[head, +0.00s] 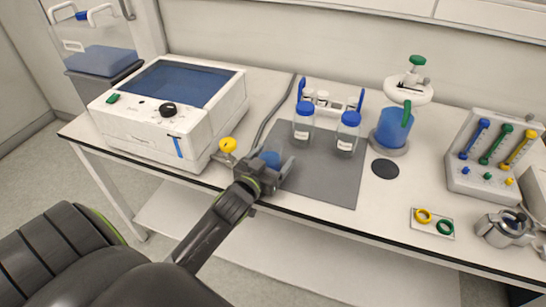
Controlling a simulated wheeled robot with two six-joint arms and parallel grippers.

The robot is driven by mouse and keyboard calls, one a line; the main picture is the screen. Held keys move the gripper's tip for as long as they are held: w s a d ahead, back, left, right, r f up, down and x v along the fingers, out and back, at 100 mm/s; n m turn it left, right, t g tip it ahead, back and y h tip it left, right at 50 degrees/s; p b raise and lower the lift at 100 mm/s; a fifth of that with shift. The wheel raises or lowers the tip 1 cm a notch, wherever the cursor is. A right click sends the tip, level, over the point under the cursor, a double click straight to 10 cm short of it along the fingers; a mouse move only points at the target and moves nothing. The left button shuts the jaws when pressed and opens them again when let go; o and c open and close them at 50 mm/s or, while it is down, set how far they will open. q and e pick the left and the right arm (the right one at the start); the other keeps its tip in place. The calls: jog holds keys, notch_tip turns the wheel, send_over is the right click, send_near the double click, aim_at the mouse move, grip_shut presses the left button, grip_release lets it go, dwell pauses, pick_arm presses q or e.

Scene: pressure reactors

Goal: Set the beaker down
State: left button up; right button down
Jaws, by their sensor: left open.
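My left gripper (276,170) is open at the front left of the grey mat (335,185), low over the bench's front edge. A small blue object (268,158) shows just behind the fingers and is mostly hidden by them. It may be the beaker, but I cannot tell for sure, nor whether it touches the fingers or stands on the mat. My right gripper is not in view.
Two blue-capped bottles (303,128) stand on the mat, with a blue-ended rack behind. A white box with a dark screen (172,84) is left; a yellow knob (228,145) is close to my gripper. A blue reactor vessel (393,130) and black disc (385,169) are right.

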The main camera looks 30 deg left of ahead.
pick_arm(q)
jog(key=s, duration=1)
jog(key=shift+s+d+r, duration=0.15)
jog(key=shift+d, duration=0.25)
jog(key=shift+s+r, duration=0.1)
jog(key=shift+s, duration=0.55)
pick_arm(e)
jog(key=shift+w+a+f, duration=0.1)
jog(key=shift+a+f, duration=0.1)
